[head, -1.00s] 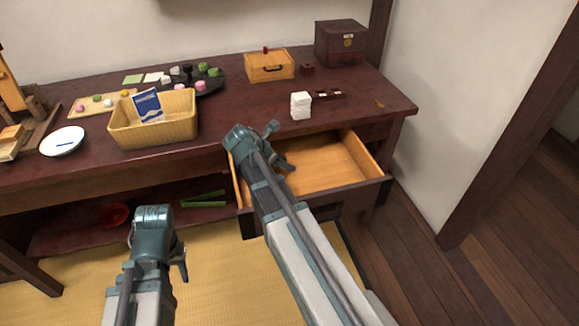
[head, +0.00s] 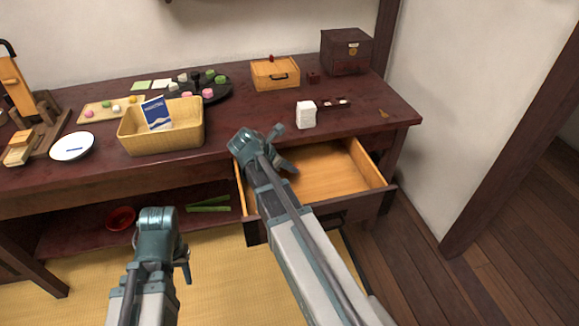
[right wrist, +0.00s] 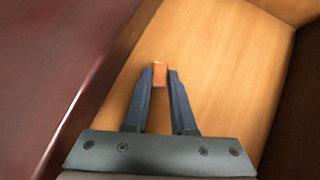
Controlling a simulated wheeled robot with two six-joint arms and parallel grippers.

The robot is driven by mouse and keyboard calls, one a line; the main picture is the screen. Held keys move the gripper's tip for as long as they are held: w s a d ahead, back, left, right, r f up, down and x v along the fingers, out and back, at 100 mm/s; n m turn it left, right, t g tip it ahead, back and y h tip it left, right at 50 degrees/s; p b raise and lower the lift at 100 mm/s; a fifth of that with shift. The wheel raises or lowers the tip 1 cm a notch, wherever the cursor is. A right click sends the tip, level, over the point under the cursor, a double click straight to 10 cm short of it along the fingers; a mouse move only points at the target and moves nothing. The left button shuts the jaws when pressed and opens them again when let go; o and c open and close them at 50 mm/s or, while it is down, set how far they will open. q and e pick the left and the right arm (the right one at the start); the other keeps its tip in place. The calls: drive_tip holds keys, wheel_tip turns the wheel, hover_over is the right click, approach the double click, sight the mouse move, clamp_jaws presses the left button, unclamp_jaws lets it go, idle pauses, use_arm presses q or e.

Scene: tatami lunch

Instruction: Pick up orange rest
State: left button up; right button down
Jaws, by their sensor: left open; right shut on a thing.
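The orange rest (right wrist: 160,74) is a small orange block in the right wrist view, between the fingertips of my right gripper (right wrist: 160,80). My right gripper is shut on it, over the wooden floor of the open drawer (right wrist: 225,75). In the head view my right gripper (head: 283,150) is at the left part of the open drawer (head: 330,170), and the orange rest is hidden there. My left gripper (head: 184,270) is open and empty, low in front of the table, over the yellow mat.
The drawer front (head: 345,208) juts out. Wooden floor is clear at right.

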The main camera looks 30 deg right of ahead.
drive_tip(key=shift+s+d+r+p, duration=0.15)
drive_tip(key=shift+r+p, duration=0.1)
drive_tip(key=shift+r, duration=0.25)
drive_tip(key=shift+s+d+r+p, duration=0.15)
drive_tip(key=shift+r+p, duration=0.1)
drive_tip(key=shift+r, duration=0.2)
use_arm(q)
drive_tip(key=shift+r, duration=0.85)
use_arm(e)
drive_tip(key=s+d, duration=0.3)
drive_tip(key=d, duration=0.1)
drive_tip(key=s+d, duration=0.3)
drive_tip(key=d, duration=0.2)
drive_tip(key=s+d, duration=0.4)
drive_tip(key=shift+s+d+f, duration=0.1)
drive_tip(key=shift+d, duration=0.3)
